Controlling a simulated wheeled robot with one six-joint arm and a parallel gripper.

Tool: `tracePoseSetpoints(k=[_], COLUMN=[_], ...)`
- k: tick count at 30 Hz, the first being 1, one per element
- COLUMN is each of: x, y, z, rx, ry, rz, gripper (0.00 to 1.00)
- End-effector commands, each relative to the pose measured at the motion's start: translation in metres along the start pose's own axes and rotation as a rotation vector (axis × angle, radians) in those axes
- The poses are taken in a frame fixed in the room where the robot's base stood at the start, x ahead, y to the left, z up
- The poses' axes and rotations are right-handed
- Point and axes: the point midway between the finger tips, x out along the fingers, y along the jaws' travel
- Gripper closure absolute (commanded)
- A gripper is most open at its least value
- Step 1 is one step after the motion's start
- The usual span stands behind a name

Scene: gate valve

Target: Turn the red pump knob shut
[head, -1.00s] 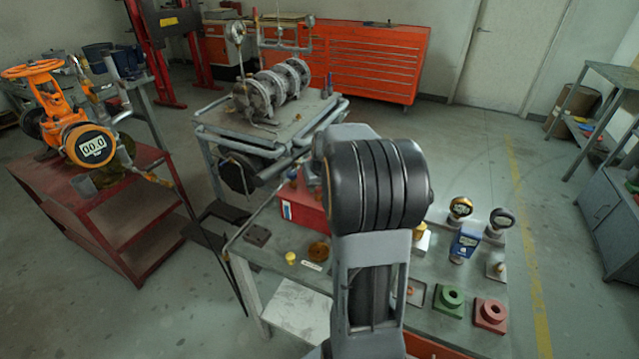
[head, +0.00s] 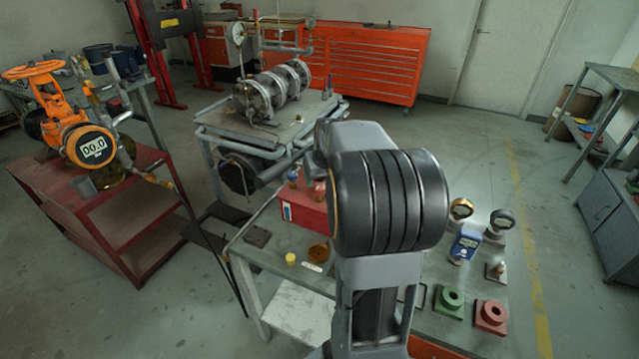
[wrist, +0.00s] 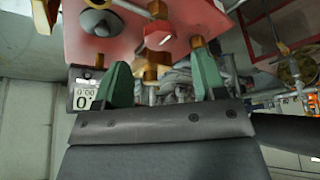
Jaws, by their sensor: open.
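In the wrist view, a red pump body or panel (wrist: 185,15) fills the top, with brass fittings (wrist: 155,65) hanging below it and a dark grey dome (wrist: 101,22) at its left. A small red piece with a pale mark (wrist: 158,38) shows among the fittings; I cannot tell whether it is the knob. My gripper (wrist: 162,75) has two green fingertips, wide apart. The brass fittings appear in line with the gap, with no contact visible. In the head view, a red box (head: 302,208) stands on the bench, partly hidden by my arm, which also hides my gripper.
The grey bench (head: 290,265) carries a green block (head: 449,302), a red block (head: 491,316), gauges (head: 461,209) and a blue meter (head: 466,243). An orange valve (head: 78,135) stands on a red cart at left. A grey-white display (wrist: 86,95) is beside the left fingertip.

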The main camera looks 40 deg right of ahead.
Motion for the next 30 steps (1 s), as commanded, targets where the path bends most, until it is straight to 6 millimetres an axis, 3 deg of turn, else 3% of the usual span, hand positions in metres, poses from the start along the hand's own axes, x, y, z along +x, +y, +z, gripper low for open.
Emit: tracePoseSetpoints(k=[6,12,19,30], x=[-0.046,-0.076,-0.092,-0.094], y=[0.000,0.000,0.000,0.000], z=[-0.001,-0.001,-0.001,-0.001], rx=[0.000,0.000,0.001,0.000], ry=[0.004,0.003,0.002,0.001], rz=[0.001,0.001,0.000,0.000], gripper=[0.36,0.36,0.36,0.36])
